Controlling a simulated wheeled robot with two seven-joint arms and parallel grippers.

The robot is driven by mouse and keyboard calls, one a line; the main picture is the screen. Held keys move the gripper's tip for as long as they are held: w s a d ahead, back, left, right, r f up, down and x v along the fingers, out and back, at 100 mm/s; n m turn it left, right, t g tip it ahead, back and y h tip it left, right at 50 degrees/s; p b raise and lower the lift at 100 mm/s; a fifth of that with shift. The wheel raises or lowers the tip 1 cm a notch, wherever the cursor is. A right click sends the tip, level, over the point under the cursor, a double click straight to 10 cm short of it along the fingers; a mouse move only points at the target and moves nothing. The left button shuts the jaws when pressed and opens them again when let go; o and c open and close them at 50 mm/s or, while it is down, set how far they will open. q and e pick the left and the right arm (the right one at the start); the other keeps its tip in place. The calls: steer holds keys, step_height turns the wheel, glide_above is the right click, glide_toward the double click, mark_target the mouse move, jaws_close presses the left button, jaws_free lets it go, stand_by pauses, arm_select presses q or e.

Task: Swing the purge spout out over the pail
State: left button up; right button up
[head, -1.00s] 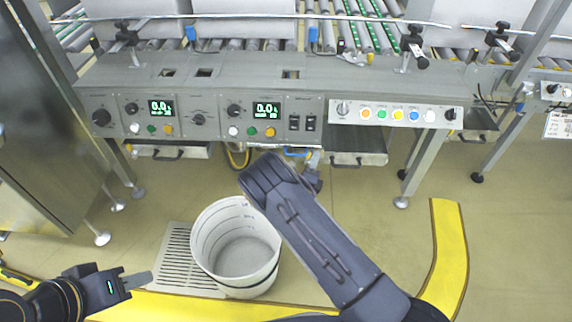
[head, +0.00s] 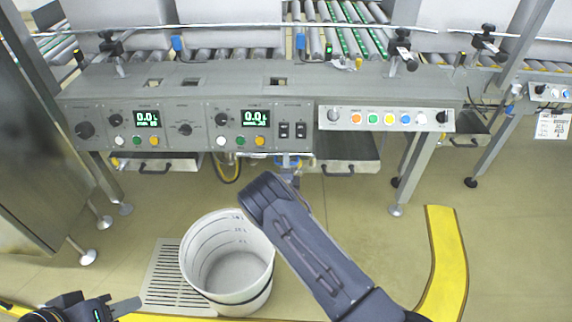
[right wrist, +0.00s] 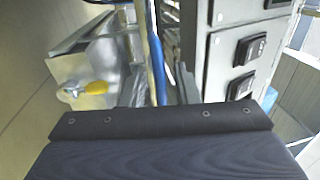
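The pail (head: 225,292), white with level marks inside, stands upright partly on a floor grate, below the console front. A blue bar, seemingly the spout's handle, stands upright in the right wrist view (right wrist: 157,68); a bit of blue also shows under the console in the head view (head: 285,156). The spout itself I cannot make out clearly. My right gripper (right wrist: 163,90) has its two grey fingers apart, one on each side of the blue bar; contact is unclear. In the head view my right forearm mostly hides it. My left gripper (head: 122,309) is low at left, away from everything, its opening unclear.
The grey console (head: 190,90) with displays, knobs and buttons overhangs the area. A floor grate (head: 165,275) lies left of the pail. A console leg (head: 415,165) stands to the right. Yellow floor marking (head: 445,250) curves at right.

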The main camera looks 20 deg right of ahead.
jaws_close()
steer(key=shift+s+a, duration=0.1)
